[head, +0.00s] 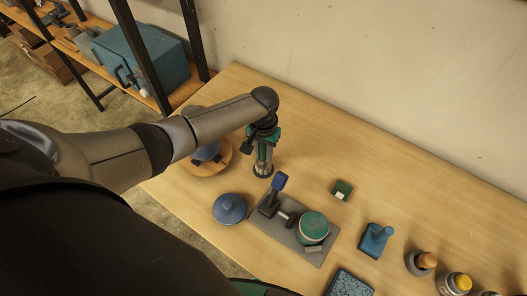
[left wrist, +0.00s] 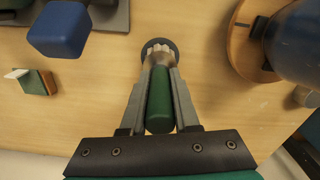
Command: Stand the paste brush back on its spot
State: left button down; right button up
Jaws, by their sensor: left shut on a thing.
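The paste brush (left wrist: 159,98) has a green handle, with a pale ribbed part and a dark round end beyond it in the left wrist view. My left gripper (left wrist: 159,105) is shut on the green handle, one grey finger along each side. In the head view my left gripper (head: 264,146) points down at the back left of the table, and the brush (head: 263,168) stands about upright below it. Its lower end is at or close to the table top; I cannot tell if it touches. No separate marked spot can be made out under it. My right gripper is not in view.
A round wooden board (head: 222,165) with a blue thing is left of the brush. In front are a blue disc (head: 229,209) and a grey plate (head: 268,226) bearing a blue-topped post and green pot (head: 314,226). A small green block (head: 342,189) lies right. The table behind is clear.

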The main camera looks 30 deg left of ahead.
pick_arm(q)
jog(key=shift+f, duration=0.25)
jog(key=c, duration=0.6)
grip_release()
notch_tip(320, 180, up, 8)
jog(key=p, duration=0.8)
jog(key=shift+p, duration=0.35)
dwell(0.5)
